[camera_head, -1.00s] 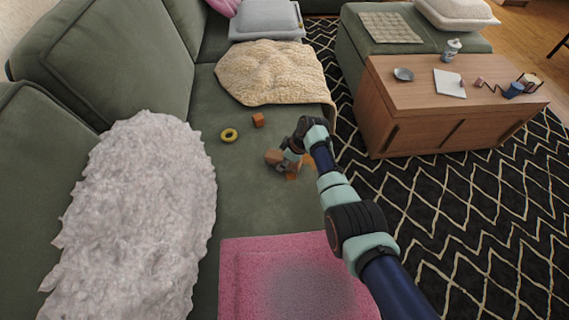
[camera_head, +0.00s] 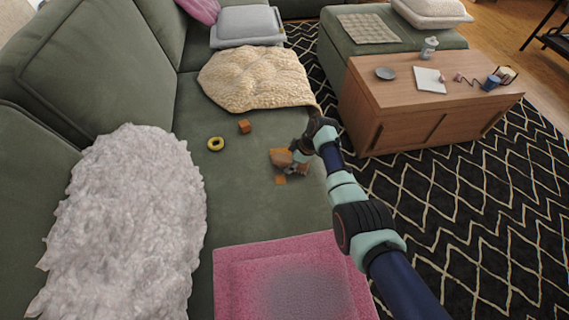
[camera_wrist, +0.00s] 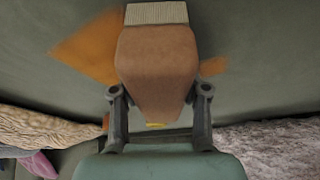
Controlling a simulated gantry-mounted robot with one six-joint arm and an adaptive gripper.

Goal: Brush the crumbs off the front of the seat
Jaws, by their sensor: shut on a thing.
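My gripper (camera_head: 299,154) is shut on a brush with a brown wooden body. In the wrist view, the brush (camera_wrist: 157,55) sits between my two fingers, with its pale bristles at the far end, over the green seat (camera_head: 240,195). In the head view, an orange crumb patch (camera_head: 280,180) lies just below the brush, near the seat's front edge. Whether the bristles touch the seat is hard to tell.
A yellow ring (camera_head: 215,144) and an orange cube (camera_head: 245,126) lie further back on the seat. A beige blanket (camera_head: 255,80), a fluffy grey throw (camera_head: 125,225) and a pink cushion (camera_head: 235,260) surround the area. A wooden table (camera_head: 435,100) stands right, across the patterned rug.

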